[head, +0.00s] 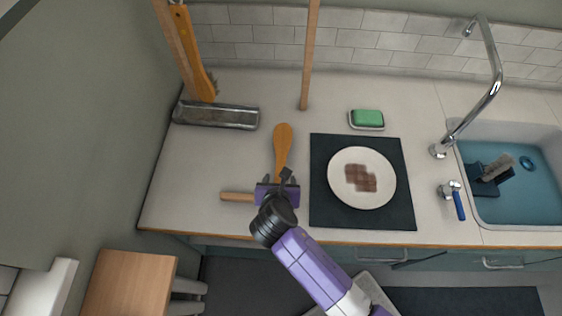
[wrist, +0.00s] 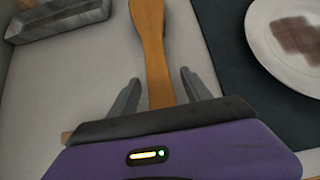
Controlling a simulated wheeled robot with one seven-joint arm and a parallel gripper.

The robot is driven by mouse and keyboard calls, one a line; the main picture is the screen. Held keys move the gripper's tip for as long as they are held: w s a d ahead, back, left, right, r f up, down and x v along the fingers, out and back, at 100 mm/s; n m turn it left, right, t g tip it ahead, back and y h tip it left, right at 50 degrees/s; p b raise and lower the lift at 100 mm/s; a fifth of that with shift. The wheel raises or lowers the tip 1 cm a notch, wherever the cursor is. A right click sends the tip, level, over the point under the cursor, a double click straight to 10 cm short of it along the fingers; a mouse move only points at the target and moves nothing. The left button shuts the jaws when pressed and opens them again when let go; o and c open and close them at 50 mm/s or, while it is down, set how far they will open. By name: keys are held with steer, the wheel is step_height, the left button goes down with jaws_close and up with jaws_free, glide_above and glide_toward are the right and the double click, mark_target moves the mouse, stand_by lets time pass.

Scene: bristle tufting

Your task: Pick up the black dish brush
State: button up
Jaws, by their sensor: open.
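An orange-brown wooden handle (head: 283,140) lies on the counter left of the dark mat, and its lower end is hidden under my gripper. My gripper (head: 279,181) is open above it. In the wrist view the handle (wrist: 152,45) runs between the two spread fingers of my gripper (wrist: 160,77), with no grip on it visible. I cannot tell whether it belongs to the black dish brush. A dark brush-like thing (head: 496,168) with a greyish upper part stands in the sink at the right, apart from my gripper.
A paler wooden handle (head: 237,197) sticks out left of my gripper. A white plate (head: 344,193) with brown food lies on the dark mat (head: 325,222). A grey metal tray (head: 215,116), a green sponge (head: 367,117) and a tall wooden stick (head: 309,60) stand behind.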

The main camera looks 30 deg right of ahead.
mark_target(280, 179)
steer(key=shift+w+d+f, duration=0.2)
steer(key=shift+f, duration=0.1)
steer(key=shift+c, duration=0.3)
jaws_close()
step_height(280, 179, up, 20)
steer(key=shift+p, duration=0.3)
